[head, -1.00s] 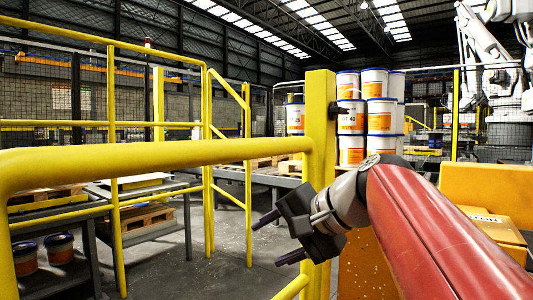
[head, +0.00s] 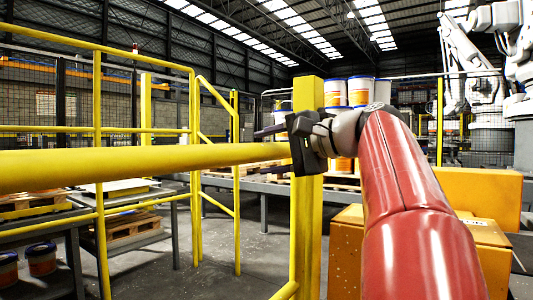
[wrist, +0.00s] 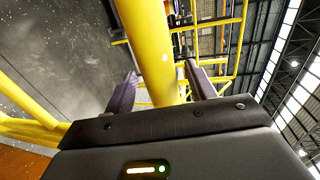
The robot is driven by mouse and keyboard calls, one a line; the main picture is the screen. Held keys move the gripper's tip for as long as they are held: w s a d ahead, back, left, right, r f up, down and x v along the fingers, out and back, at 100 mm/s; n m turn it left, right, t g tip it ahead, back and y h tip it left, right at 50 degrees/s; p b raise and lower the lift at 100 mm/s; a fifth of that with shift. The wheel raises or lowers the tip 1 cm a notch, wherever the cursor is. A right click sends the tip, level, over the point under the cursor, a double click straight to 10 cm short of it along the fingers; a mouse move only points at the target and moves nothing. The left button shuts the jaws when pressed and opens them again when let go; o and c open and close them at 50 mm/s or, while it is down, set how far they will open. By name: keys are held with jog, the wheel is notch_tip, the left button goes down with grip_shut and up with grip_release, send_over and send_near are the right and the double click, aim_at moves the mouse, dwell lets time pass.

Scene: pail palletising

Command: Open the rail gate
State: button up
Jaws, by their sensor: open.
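The thick yellow gate rail (head: 130,163) runs level across the head view from the left edge to the yellow post (head: 306,230). My gripper (head: 268,148) is at the rail's right end, close to the post. In the wrist view the rail (wrist: 154,45) passes between the two fingers of my gripper (wrist: 162,84). The fingers are open, one on each side of the rail. The left finger is apart from it; the right finger is close, and I cannot tell if it touches.
Stacked white and orange pails (head: 361,91) stand on a pallet behind the post. An orange box (head: 480,195) is at the right. Yellow railings (head: 97,130) and a pallet rack (head: 130,228) are at the left. Bare grey floor (head: 215,260) lies beyond the rail.

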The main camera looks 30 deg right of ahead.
jog(key=shift+w+a+f, duration=0.1)
jog(key=shift+w+a, duration=0.1)
jog(key=shift+w, duration=0.2)
grip_shut()
jog(key=shift+s, duration=0.1)
